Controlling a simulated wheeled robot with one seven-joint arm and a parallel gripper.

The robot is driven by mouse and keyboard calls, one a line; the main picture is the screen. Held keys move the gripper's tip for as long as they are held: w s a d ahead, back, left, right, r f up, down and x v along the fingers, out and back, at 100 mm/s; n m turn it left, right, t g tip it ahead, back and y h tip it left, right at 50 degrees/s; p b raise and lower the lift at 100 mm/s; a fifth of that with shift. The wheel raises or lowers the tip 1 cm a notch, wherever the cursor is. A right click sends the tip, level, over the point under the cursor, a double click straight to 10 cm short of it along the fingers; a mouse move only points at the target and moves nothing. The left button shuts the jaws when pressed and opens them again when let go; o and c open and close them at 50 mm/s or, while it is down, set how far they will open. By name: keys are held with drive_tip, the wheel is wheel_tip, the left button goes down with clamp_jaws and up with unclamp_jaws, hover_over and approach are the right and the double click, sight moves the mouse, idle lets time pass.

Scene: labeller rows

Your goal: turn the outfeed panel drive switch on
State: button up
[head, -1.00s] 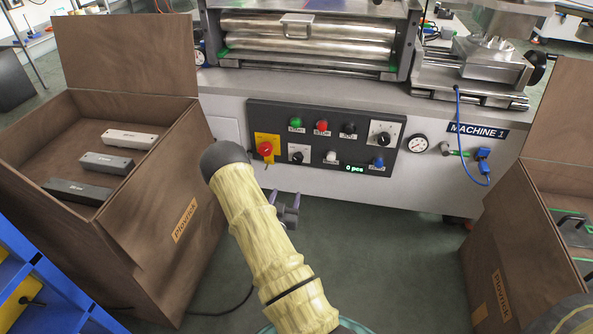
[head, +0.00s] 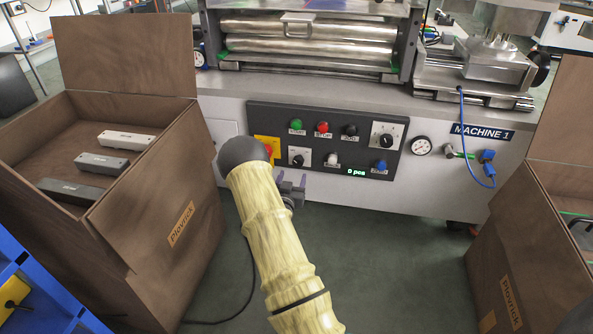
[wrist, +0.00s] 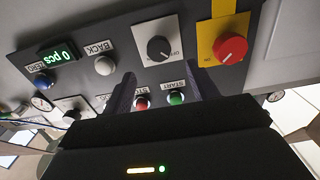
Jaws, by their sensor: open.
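The dark control panel (head: 330,125) is on the front of the machine. A black rotary switch (head: 298,158) on a pale plate is at its lower left, beside the yellow plate. In the wrist view this switch (wrist: 158,47) has small lettering that seems to include OFF; its setting I cannot tell. My gripper (head: 291,183) is just below the panel's lower left, near the switch. In the wrist view my gripper (wrist: 160,84) has its two dark fingers apart and empty, pointing at the panel, the switch beyond and between the tips, not touched.
Green (head: 296,124), red (head: 322,127), white (head: 332,159) and blue (head: 380,166) buttons and a second rotary knob (head: 386,140) share the panel. Brown crates stand left (head: 150,240) and right (head: 490,255).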

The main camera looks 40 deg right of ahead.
sight(297, 162)
drive_tip(key=b+x, duration=0.3)
drive_tip(key=x, duration=0.4)
drive_tip(key=shift+w+d, duration=0.1)
drive_tip(key=shift+d, duration=0.05)
drive_tip(key=c, duration=1)
